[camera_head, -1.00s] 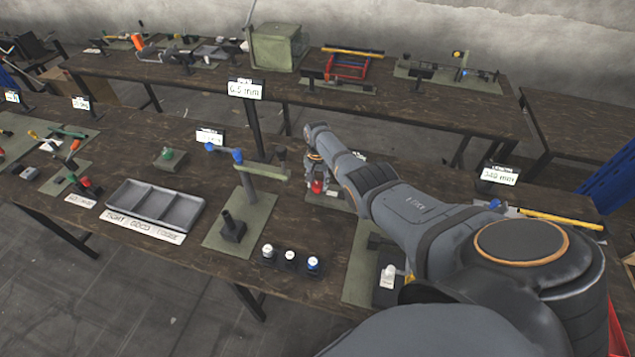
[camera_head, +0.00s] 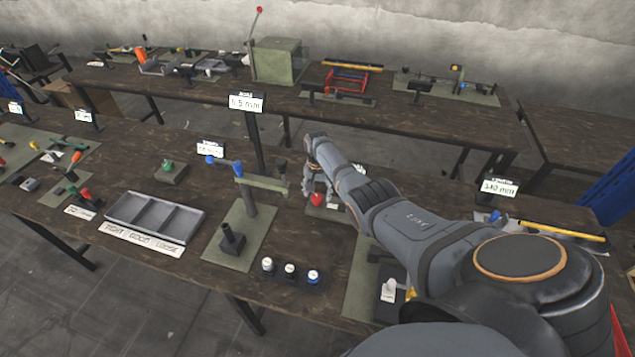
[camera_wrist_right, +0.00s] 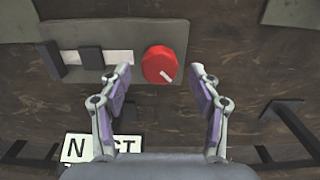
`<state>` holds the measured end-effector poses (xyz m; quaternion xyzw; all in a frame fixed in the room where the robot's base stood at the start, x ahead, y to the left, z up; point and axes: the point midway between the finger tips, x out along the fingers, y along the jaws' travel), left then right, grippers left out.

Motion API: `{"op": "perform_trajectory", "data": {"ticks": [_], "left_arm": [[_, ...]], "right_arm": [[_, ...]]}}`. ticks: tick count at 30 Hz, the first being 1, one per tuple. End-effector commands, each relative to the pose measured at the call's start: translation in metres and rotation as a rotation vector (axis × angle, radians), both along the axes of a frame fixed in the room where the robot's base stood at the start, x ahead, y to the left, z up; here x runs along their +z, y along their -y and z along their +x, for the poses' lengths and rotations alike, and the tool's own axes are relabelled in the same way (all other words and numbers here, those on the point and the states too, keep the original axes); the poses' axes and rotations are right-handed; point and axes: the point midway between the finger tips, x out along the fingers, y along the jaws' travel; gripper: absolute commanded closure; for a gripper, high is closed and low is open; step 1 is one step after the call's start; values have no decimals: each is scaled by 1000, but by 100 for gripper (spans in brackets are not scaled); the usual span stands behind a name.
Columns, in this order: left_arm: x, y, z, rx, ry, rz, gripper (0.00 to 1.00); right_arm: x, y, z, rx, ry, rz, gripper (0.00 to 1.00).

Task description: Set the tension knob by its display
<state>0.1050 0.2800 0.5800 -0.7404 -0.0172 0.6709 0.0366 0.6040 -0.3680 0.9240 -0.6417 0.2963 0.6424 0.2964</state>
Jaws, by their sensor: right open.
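A round red knob (camera_wrist_right: 160,64) with a white pointer line sits on a grey-green plate (camera_wrist_right: 85,30) in the right wrist view. Its line points to the lower right. The knob (camera_head: 317,199) also shows in the head view, just below my right gripper (camera_head: 316,180). In the right wrist view my right gripper (camera_wrist_right: 160,75) is open, one finger either side of the knob with gaps. A small display (camera_head: 360,169) behind my right arm is mostly hidden and unreadable. My left gripper is not in view.
A post with a lever arm (camera_head: 250,183) stands left of my gripper. A tall display (camera_head: 247,102) reads about 6.5 mm; another (camera_head: 498,187) reads 340 mm. A grey tray (camera_head: 155,215) and several small bottles (camera_head: 290,270) stand nearer the front.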

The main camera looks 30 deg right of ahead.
Motion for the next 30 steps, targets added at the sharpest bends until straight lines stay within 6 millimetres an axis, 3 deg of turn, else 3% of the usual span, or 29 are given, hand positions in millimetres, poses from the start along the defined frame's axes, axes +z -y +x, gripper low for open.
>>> {"op": "perform_trajectory", "data": {"ticks": [9, 15, 30], "left_arm": [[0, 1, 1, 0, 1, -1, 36], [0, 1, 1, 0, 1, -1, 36], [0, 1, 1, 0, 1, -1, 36]], "right_arm": [[71, 0, 0, 2, 4, -2, 37], [102, 0, 0, 0, 2, -1, 37], [108, 0, -1, 0, 0, 0, 37]]}}
